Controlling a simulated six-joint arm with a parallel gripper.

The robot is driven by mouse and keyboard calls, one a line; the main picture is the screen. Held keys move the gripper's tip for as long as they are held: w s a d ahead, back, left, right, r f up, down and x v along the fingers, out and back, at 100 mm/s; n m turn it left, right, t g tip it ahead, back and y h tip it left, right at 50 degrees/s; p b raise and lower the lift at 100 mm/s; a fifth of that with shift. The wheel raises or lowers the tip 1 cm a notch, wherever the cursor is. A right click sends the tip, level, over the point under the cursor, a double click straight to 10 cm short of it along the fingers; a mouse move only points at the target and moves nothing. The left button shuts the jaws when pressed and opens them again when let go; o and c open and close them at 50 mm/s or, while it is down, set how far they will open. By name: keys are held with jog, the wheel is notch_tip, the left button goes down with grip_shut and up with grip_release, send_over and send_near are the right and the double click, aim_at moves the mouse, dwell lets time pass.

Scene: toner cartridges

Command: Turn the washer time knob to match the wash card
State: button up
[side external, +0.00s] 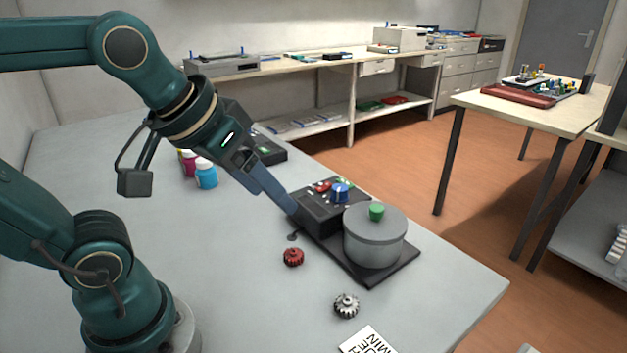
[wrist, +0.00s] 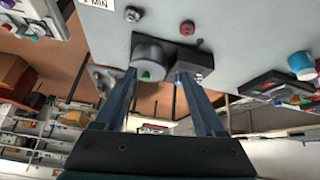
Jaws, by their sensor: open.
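The washer is a dark control box (side external: 322,212) on a black base beside a grey lidded drum (side external: 375,245) with a green lid knob (side external: 376,212). A blue knob (side external: 340,192) and smaller red parts (side external: 322,186) sit on the box top. A white card (side external: 370,341) lies at the front table edge, partly cut off; "MIN" shows on it upside down. The card's edge also shows in the wrist view (wrist: 96,4), with its number cut off. My gripper (side external: 293,210) is open and empty beside the box's left side. One finger partly hides the box in the wrist view.
A red gear (side external: 293,257) and a silver gear (side external: 346,306) lie on the table in front of the washer. Magenta and blue bottles (side external: 206,173) and another dark device (side external: 268,148) stand behind my gripper.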

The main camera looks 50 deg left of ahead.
jog(key=s+f+m, duration=0.1)
jog(key=s+d+f+m, duration=0.1)
jog(key=s+f, duration=0.1)
jog(key=shift+s+f+m+g+h, duration=0.15)
jog(key=shift+s+m+g+h, duration=0.15)
jog(key=shift+g, duration=0.1)
jog(key=shift+f, duration=0.4)
